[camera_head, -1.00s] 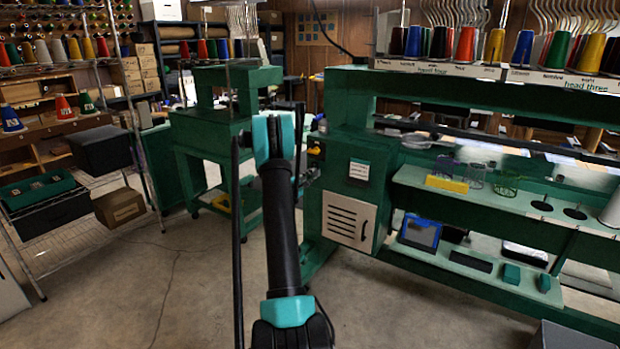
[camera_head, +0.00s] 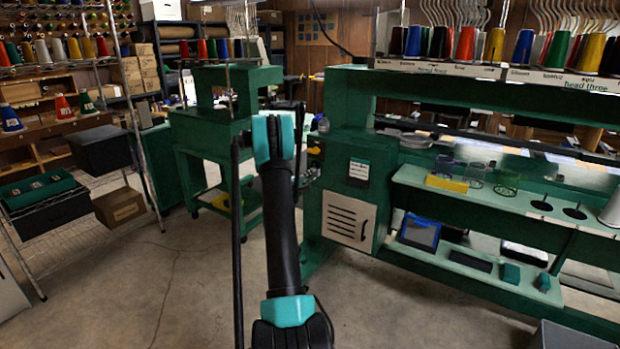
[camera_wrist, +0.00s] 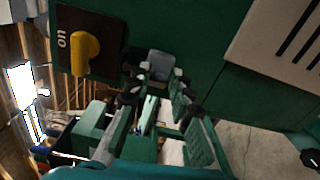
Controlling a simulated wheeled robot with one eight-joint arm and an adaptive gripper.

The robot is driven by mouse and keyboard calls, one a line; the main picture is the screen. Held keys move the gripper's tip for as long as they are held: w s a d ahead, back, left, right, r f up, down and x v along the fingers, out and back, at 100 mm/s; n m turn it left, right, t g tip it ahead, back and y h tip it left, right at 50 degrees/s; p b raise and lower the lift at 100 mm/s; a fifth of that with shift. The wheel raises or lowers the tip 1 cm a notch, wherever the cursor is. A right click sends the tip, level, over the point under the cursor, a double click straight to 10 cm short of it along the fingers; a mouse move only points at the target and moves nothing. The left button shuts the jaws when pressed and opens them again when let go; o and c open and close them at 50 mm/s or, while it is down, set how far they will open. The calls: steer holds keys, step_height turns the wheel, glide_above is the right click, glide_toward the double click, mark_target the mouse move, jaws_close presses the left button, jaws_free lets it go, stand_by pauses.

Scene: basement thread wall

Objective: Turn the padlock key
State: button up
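In the wrist view a small grey block (camera_wrist: 160,65), perhaps the padlock, sits against the green cabinet just beyond my fingertips. I cannot make out a key on it. My gripper (camera_wrist: 157,88) has its two fingers apart, one on each side below the grey block, and the floor and machinery show through the gap. Whether a fingertip touches the block I cannot tell. A yellow rotary switch (camera_wrist: 86,53) on a dark plate marked "on" is left of it. In the head view my arm covers most of the gripper, and the padlock cannot be made out.
The green cabinet with a white louvred panel (camera_head: 348,219) stands right of my arm and belongs to a long machine with thread cones. A smaller green machine (camera_head: 215,130) stands behind. A wire shelf with boxes (camera_head: 120,207) is at left. The floor at left centre is clear.

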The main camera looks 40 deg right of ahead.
steer(key=o, duration=0.4)
steer(key=shift+o, duration=0.2)
steer(key=shift+a, duration=0.15)
steer(key=v, duration=0.7)
steer(key=shift+s+a, duration=0.25)
steer(key=shift+a, duration=0.05)
